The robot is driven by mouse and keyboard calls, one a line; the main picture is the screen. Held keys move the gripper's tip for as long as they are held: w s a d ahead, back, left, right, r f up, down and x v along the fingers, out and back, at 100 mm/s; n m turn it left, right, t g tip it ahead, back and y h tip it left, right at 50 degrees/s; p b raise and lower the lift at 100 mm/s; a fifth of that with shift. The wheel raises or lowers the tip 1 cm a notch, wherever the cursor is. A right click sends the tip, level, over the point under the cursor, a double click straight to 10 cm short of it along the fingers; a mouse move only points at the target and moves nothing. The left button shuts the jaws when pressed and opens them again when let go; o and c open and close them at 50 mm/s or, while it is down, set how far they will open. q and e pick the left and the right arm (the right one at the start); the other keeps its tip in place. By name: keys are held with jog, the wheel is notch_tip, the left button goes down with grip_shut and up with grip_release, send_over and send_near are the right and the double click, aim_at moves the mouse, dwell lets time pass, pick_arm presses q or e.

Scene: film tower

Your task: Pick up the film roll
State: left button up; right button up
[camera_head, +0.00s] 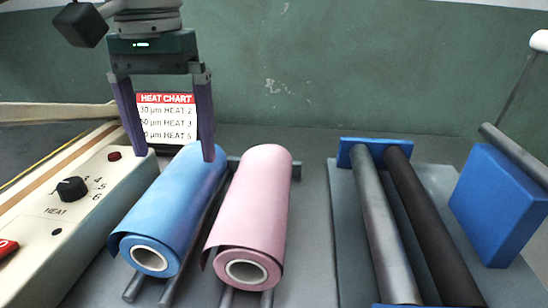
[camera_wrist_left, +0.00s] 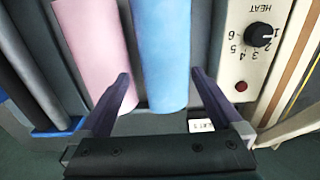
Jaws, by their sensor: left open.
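A blue film roll (camera_head: 173,208) and a pink film roll (camera_head: 254,212) lie side by side on dark rails, their white-cored ends facing me. My left gripper (camera_head: 173,155) is open above the far end of the blue roll, its fingers pointing down on either side. The left wrist view shows the blue roll (camera_wrist_left: 161,50) between the two spread fingers (camera_wrist_left: 160,75), with the pink roll (camera_wrist_left: 97,45) just outside one finger. I cannot tell whether the fingers touch the blue roll. My right gripper is not in view.
A heat control panel (camera_head: 92,210) with a black knob (camera_head: 72,189) stands left of the rolls. A heat chart (camera_head: 166,117) stands behind the gripper. Two long rollers (camera_head: 384,220) with blue end blocks lie at right, beside a blue block (camera_head: 498,205).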

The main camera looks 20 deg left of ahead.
aim_at(179, 180)
pick_arm(q)
jog(key=f, duration=0.3)
jog(key=shift+s, duration=0.35)
jog(key=f, duration=0.2)
jog(key=f+b, duration=0.1)
jog(key=f, duration=0.2)
jog(key=shift+w+a+f+b, duration=0.1)
jog(key=shift+w+f+b, duration=0.15)
jog(key=shift+f+b, duration=0.1)
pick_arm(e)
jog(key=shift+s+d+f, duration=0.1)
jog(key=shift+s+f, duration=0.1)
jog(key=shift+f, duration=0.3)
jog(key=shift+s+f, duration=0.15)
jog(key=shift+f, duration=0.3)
pick_arm(q)
jog(key=shift+c, duration=0.2)
jog(key=shift+r, duration=0.15)
grip_shut()
